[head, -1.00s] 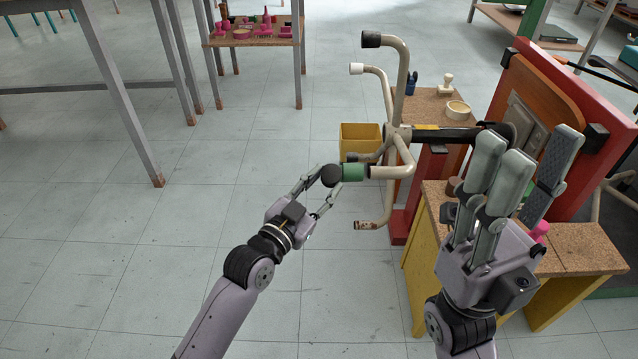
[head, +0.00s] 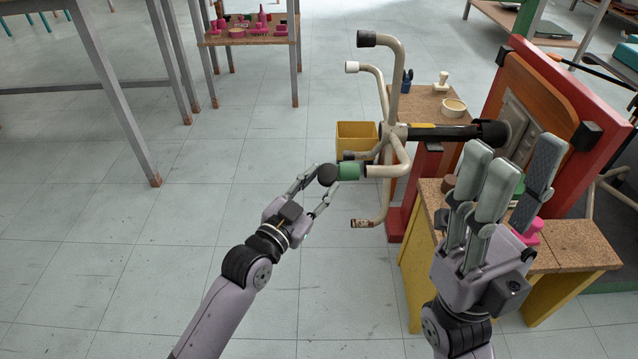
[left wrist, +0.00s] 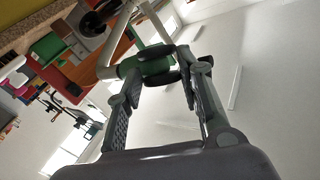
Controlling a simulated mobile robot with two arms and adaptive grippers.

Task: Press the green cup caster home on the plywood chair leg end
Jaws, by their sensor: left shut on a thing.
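The green cup caster (head: 348,172) has a dark wheel (head: 327,175) at its left end. It lies sideways at the end of a cream tube leg (head: 380,171) of the upturned chair base (head: 396,133), in line with it and seemingly touching. I cannot tell how deep it sits. My left gripper (head: 324,186) is shut on the caster at its wheel end. The left wrist view shows the green caster (left wrist: 146,66) between the fingertips (left wrist: 160,76), partly hidden by them. My right gripper (head: 517,170) is raised and empty, its fingers apart, at the right.
A red stand (head: 402,222) and a cork-topped yellow bench (head: 415,255) stand right of the chair base. A yellow bin (head: 357,136) is behind the caster. Other leg ends stick out above and below: black-capped, white-capped, rusty.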

